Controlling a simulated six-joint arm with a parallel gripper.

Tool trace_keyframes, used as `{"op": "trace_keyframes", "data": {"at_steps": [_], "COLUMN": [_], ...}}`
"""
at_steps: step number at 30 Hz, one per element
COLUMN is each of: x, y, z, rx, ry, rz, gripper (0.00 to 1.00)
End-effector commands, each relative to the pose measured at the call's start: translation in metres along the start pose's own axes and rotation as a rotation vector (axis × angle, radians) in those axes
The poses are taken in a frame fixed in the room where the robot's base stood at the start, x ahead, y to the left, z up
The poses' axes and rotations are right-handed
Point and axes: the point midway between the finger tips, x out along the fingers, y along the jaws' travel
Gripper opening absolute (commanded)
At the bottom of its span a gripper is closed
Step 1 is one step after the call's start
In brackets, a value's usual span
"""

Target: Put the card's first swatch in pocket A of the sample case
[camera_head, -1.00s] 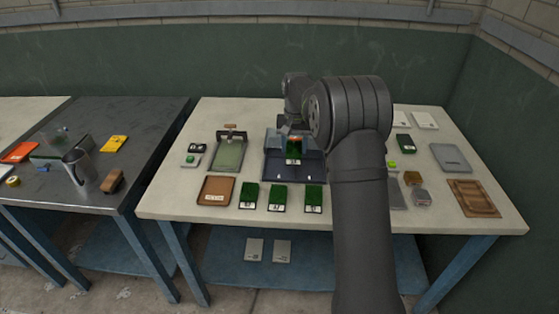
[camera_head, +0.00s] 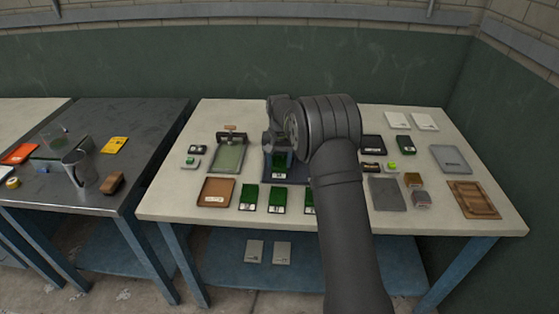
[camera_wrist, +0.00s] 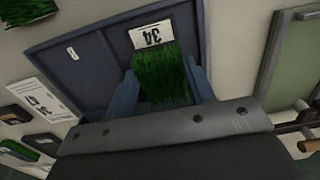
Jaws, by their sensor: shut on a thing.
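My gripper (camera_head: 279,159) is shut on a green turf swatch (camera_wrist: 162,78), between its blue fingers. The swatch's white tag reads 34, upside down in the wrist view. In the head view the swatch (camera_head: 278,171) is at the left part of the dark blue sample case (camera_head: 299,179). The wrist view shows the case (camera_wrist: 80,77) with a divider; the swatch is over the compartment right of it there. The other compartment looks empty, with a small unreadable label. I cannot tell whether the swatch touches the case floor. A white card (camera_wrist: 40,98) with printed numbers lies beside the case.
A brown tray (camera_head: 216,191) and a green-bedded frame (camera_head: 229,153) are at left. A grey pad (camera_head: 387,193) and a wooden tray (camera_head: 473,198) are at right.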

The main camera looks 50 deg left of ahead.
Motion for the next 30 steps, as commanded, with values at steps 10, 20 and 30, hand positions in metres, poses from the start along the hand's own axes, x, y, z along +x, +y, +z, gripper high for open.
{"op": "trace_keyframes", "data": {"at_steps": [10,20,30], "x": [0.002,-0.018,-0.09], "y": [0.0,0.0,0.0], "z": [0.0,-0.001,-0.001], "rx": [0.0,0.0,0.0], "ry": [0.0,0.003,0.003], "rz": [0.0,-0.001,-0.001], "gripper": [0.7,0.7,0.7]}}
